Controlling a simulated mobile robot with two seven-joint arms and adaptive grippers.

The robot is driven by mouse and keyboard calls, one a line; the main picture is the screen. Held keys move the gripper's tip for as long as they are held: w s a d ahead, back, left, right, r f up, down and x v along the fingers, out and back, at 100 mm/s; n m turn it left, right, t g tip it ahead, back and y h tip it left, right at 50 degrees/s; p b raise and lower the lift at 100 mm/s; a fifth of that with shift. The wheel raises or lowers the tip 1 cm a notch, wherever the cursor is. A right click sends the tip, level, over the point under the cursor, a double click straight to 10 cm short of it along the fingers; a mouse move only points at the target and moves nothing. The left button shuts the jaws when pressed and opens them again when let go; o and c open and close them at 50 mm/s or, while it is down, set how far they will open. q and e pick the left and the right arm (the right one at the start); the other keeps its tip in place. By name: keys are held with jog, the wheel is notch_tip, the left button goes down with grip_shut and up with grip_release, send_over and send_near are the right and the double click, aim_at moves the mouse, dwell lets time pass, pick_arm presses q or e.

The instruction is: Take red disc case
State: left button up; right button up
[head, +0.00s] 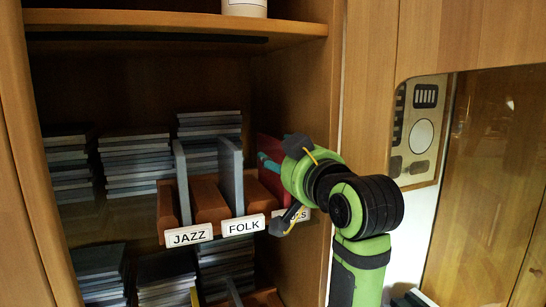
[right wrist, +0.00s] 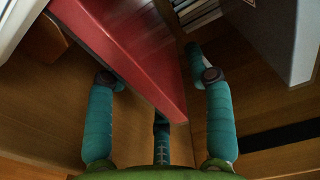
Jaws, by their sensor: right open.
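The red disc case (head: 266,148) stands upright in the slot at the right end of the divided rack, beside the grey divider above the FOLK label. My right gripper (head: 277,185) is at the front of that slot and hides much of the case. In the right wrist view the red case (right wrist: 135,50) reaches in between the spread teal fingers of my open right gripper (right wrist: 155,65). Its edge looks close to the left finger, but I cannot tell whether they touch. My left gripper is not in view.
The wooden rack carries a JAZZ label (head: 188,235), a FOLK label (head: 244,226) and a third label (head: 304,214), partly hidden by my gripper. Stacks of grey cases (head: 134,165) stand behind. The cabinet's side wall (head: 300,90) is close on the right.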

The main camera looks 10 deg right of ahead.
aim_at(268, 144)
jog(key=shift+w+a, duration=0.25)
jog(key=shift+w, duration=0.95)
jog(key=shift+w+f, duration=0.1)
jog(key=shift+f, duration=0.05)
jog(key=shift+c, duration=0.4)
grip_shut()
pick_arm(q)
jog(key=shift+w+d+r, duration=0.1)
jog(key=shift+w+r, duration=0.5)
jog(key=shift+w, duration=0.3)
pick_arm(e)
jog(key=shift+r, duration=0.2)
